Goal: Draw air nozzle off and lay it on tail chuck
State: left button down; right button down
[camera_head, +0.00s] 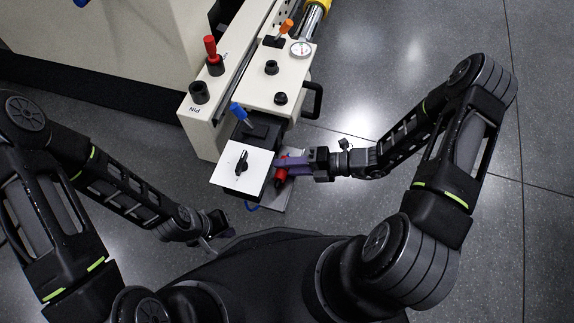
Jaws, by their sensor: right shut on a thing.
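My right gripper (286,168), with purple fingers, reaches in from the right and is shut on a small red piece with a dark end, which I take to be the air nozzle (281,176). It is at the right side of the white plate with a black knob (243,163). The fingers hide part of the red piece, and I cannot tell whether it still touches the fixture. I cannot tell which part is the tail chuck. My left gripper (217,226) is low, left of the fixture and apart from it; its fingers are too small and dark to read.
A cream machine bed (296,86) runs up behind the fixture, with a red-handled lever (211,50), a blue handle (240,112), an orange handle (286,27), a gauge (300,48) and black knobs. A black side handle (314,100) sticks out right. The floor beyond is clear.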

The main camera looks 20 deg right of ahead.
jog(key=c, duration=1.4)
grip_release()
jog(key=shift+s+d+f, duration=0.1)
jog(key=shift+f, duration=0.65)
jog(key=o, duration=0.3)
jog(key=shift+d, duration=0.2)
jog(key=shift+o, duration=0.2)
jog(key=r+p+v, duration=0.1)
jog(key=p+v, duration=0.1)
jog(key=v, duration=0.6)
jog(key=shift+a, duration=0.25)
jog(key=shift+a+r, duration=0.15)
jog(key=shift+r, duration=0.05)
